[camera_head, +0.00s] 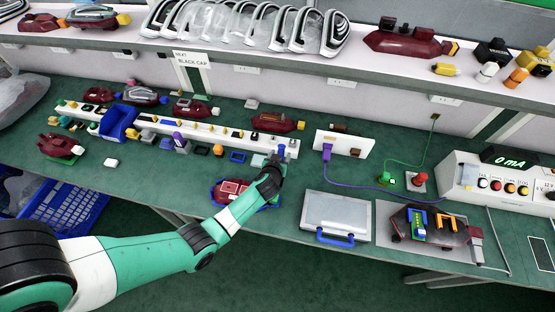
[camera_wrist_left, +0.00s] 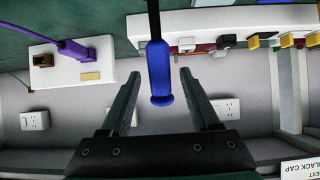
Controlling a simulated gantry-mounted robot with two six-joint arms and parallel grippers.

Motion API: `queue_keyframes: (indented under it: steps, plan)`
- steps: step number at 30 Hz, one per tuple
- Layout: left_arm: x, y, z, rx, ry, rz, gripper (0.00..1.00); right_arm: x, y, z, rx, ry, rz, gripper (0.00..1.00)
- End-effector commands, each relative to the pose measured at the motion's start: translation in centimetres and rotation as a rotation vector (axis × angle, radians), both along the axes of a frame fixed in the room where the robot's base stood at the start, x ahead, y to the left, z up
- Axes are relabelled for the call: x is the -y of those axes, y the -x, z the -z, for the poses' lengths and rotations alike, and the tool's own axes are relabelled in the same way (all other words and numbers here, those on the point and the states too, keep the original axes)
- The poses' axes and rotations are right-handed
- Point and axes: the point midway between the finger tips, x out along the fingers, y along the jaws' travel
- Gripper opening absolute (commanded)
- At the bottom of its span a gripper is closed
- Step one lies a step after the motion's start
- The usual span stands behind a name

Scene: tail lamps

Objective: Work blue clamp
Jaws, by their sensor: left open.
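The blue clamp (camera_head: 281,150) shows as a small upright blue handle at the right end of the long white rail on the bench. In the left wrist view its blue handle (camera_wrist_left: 160,72) on a black shaft lies between my two fingers, with a gap on each side. My left gripper (camera_head: 274,167) is open and close around the handle, and I see no contact. The arm hides the clamp's lower part in the head view. My right gripper is not in view.
A dark red lamp (camera_head: 232,189) lies beside my left forearm. A white panel with a purple plug (camera_head: 327,151) stands right of the clamp. A silver case (camera_head: 337,212) and another lamp assembly (camera_head: 420,226) lie farther right. The shelf (camera_head: 215,62) runs above the bench.

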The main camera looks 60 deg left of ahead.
Motion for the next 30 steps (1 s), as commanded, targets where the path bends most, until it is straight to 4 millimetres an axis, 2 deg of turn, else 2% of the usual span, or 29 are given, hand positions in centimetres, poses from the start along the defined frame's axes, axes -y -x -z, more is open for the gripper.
queue_keyframes:
  steps: [1, 6, 12, 17, 24, 26, 30]
  plan:
    - [0.6, 0.5, -0.9, 0.001, 0.001, 0.003, 0.62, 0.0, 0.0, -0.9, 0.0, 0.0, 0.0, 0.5]
    - [3.0, 2.8, -3.0, -0.001, 0.001, 0.004, 0.62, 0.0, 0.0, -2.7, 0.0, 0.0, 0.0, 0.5]
    - [5.6, 5.2, -5.0, -0.001, 0.001, 0.004, 0.62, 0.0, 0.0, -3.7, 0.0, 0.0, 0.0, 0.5]
    - [6.5, 6.1, -5.6, -0.001, 0.001, 0.001, 0.62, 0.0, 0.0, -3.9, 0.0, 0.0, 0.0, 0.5]
    - [6.6, 6.2, -5.6, -0.001, 0.001, 0.0, 0.62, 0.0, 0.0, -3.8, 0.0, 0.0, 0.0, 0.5]
    - [6.6, 6.2, -5.6, -0.003, -0.001, 0.002, 0.54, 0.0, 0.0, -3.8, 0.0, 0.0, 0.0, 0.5]
    - [6.7, 5.9, -5.8, -0.067, -0.078, 0.079, 0.28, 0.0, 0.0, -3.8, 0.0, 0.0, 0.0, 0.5]
